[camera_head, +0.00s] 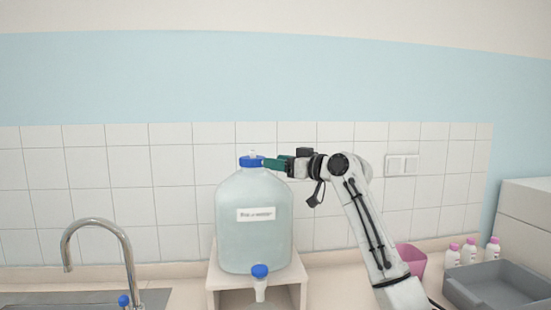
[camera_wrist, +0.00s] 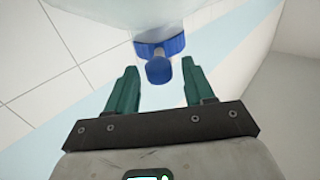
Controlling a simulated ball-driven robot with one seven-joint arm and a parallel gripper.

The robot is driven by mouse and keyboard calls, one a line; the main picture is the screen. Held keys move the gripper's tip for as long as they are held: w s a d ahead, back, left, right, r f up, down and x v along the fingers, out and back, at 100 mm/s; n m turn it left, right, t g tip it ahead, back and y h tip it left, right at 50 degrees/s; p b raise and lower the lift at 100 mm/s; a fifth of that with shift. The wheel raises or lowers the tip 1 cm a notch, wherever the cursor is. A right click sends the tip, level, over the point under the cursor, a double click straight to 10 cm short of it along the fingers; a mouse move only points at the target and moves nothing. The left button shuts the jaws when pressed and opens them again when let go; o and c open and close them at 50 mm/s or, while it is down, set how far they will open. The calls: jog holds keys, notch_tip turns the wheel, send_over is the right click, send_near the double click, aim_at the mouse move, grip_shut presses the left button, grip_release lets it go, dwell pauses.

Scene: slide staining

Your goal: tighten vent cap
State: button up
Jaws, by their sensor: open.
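A large translucent carboy (camera_head: 254,222) with a white label stands on a stand. A wide blue lid (camera_head: 251,162) closes its neck; this lid also shows in the wrist view (camera_wrist: 174,46). In the wrist view a small round blue knob, which looks like the vent cap (camera_wrist: 159,71), sits in front of the lid. My gripper (camera_head: 266,163) reaches in level from the right at lid height. Its teal fingers are open in the wrist view (camera_wrist: 160,72), one on each side of the knob, with gaps visible. In the head view the knob is not clearly distinguishable from the lid.
The carboy's blue-topped spigot (camera_head: 260,271) hangs over the front of the white stand (camera_head: 213,278). A curved faucet (camera_head: 98,228) and sink are at left. At right are a pink container (camera_head: 412,259), white bottles with pink caps (camera_head: 469,251) and a grey tray (camera_head: 500,287). A tiled wall stands behind.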

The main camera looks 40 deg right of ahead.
jog(key=shift+w+a, duration=0.1)
jog(key=shift+w, duration=0.55)
jog(key=shift+c, duration=0.5)
grip_shut()
